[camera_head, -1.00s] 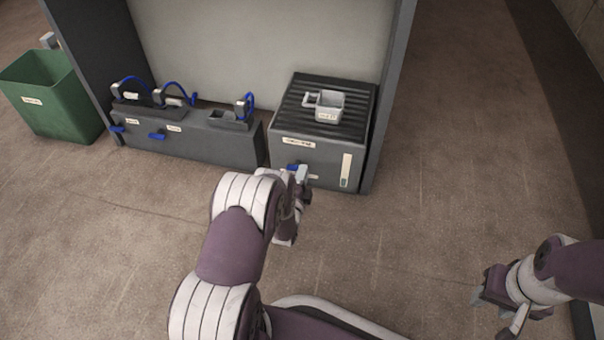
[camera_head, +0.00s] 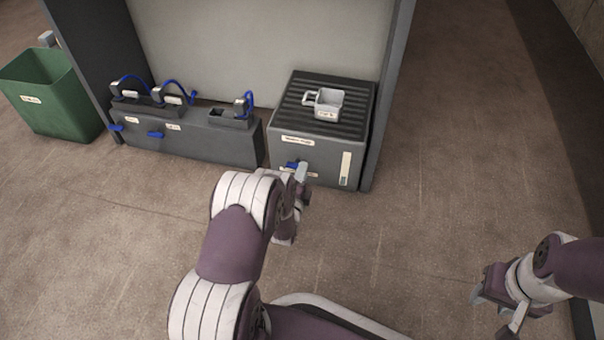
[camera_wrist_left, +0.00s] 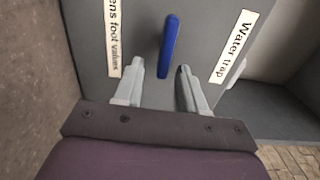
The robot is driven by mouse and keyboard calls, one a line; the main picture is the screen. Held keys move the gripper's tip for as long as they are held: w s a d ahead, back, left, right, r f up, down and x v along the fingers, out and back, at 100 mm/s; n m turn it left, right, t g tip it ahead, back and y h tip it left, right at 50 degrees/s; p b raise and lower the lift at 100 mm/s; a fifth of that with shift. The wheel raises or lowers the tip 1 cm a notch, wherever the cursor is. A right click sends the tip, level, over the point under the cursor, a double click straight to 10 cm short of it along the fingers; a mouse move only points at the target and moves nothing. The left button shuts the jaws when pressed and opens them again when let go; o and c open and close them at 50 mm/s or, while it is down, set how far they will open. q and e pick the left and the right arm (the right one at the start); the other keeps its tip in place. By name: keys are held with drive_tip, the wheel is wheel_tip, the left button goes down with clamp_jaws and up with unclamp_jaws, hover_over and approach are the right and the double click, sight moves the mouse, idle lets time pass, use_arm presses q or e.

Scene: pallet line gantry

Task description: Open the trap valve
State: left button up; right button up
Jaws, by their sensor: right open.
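The trap valve's blue lever (camera_head: 293,165) is on the front of the grey box (camera_head: 345,140). In the left wrist view the blue lever (camera_wrist_left: 169,46) stands just beyond and between my fingertips, with a gap on each side, beside a label reading "Water trap" (camera_wrist_left: 233,46). My left gripper (camera_head: 302,174) is close in front of the box. My right gripper (camera_head: 497,312) is open and empty at the lower right, away from the box.
A grey cup with a handle (camera_head: 329,103) sits on the box's ribbed top. A long grey bench (camera_head: 215,147) with blue levers and hoses stands to the left. A green bin (camera_head: 50,95) is at far left. The floor on the right is clear.

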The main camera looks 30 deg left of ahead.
use_arm(q)
drive_tip(key=p+v, duration=0.6)
drive_tip(key=v, duration=0.6)
drive_tip(key=shift+s+p, duration=0.35)
